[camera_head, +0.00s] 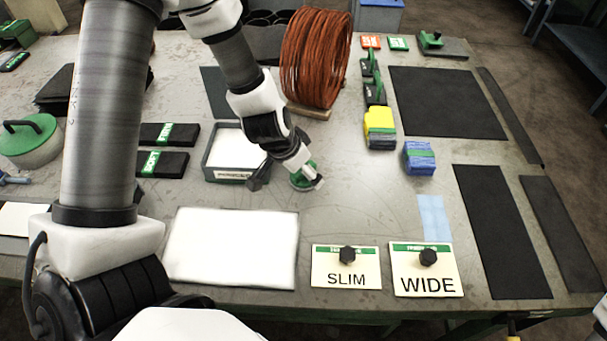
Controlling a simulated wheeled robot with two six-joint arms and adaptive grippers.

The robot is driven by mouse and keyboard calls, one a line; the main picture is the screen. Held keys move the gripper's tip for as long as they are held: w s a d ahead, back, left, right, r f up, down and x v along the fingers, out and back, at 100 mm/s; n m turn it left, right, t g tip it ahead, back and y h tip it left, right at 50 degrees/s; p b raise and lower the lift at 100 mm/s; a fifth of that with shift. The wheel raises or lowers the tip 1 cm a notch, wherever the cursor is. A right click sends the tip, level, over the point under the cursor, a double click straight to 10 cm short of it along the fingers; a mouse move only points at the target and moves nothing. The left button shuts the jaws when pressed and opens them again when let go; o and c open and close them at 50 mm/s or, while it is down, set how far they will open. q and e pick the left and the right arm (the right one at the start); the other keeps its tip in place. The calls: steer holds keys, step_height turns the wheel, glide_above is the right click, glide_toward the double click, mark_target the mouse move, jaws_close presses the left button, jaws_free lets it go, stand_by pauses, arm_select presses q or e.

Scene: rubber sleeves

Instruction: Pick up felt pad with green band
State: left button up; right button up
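My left gripper (288,183) comes down near the table's middle, its fingers looking spread, with a round green-topped item (303,174) beneath or between them; contact cannot be told. Several things carry green: a blue pad (419,158) with a greenish stripe lies to the right of the gripper, and a yellow block (380,122) with a green lower band lies behind it. Two dark flat pieces, one farther (158,134) and one nearer (149,163), have green labelled bands and lie left of the gripper. Which is the felt pad cannot be told. My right gripper is out of view.
A white-filled tray (208,164) stands just left of the gripper. A copper-coloured coil (315,60) stands behind. SLIM (346,268) and WIDE (427,271) plates, a white sheet (233,248) and black mats (500,232) lie in front and right. The table centre has free room.

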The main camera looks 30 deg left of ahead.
arm_select(q)
steer(key=c, duration=0.9)
steer(key=shift+s, duration=0.1)
